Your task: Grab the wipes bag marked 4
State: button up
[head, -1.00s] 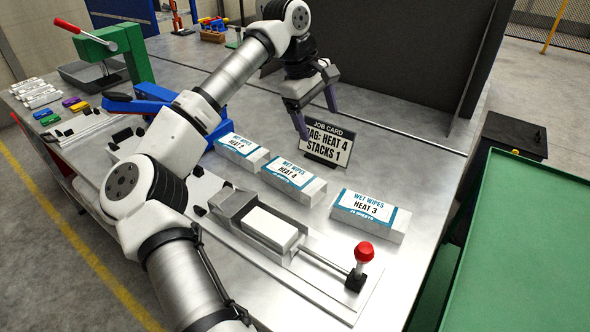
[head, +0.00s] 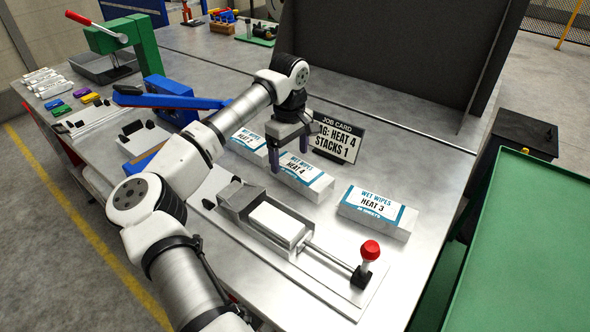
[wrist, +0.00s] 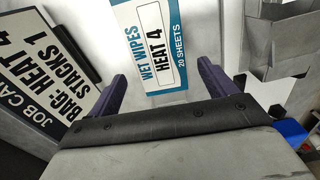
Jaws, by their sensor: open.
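The wipes bag marked HEAT 4 (head: 312,184) is a white block with a blue-edged label, lying flat on the metal bench between the HEAT 2 and HEAT 3 bags. My gripper (head: 289,156) is open, pointing down over the far side of this bag. In the wrist view the HEAT 4 bag (wrist: 150,45) shows its label between and beyond the two open purple fingers (wrist: 162,72). Nothing is held. The gripper hides part of the bag's far left end in the head view; I cannot tell the exact height gap.
The HEAT 3 bag (head: 372,210) lies to the right, the HEAT 2 bag (head: 246,143) to the left, partly behind my arm. A job card (head: 338,137) stands close behind the gripper. A metal fixture with a red-knobbed lever (head: 370,250) sits in front.

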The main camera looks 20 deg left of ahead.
aim_at(289, 163)
jog(key=shift+f+p, duration=0.4)
jog(key=shift+f, duration=1.35)
jog(key=c, duration=1)
jog(key=shift+c, duration=0.2)
jog(key=shift+r, duration=0.15)
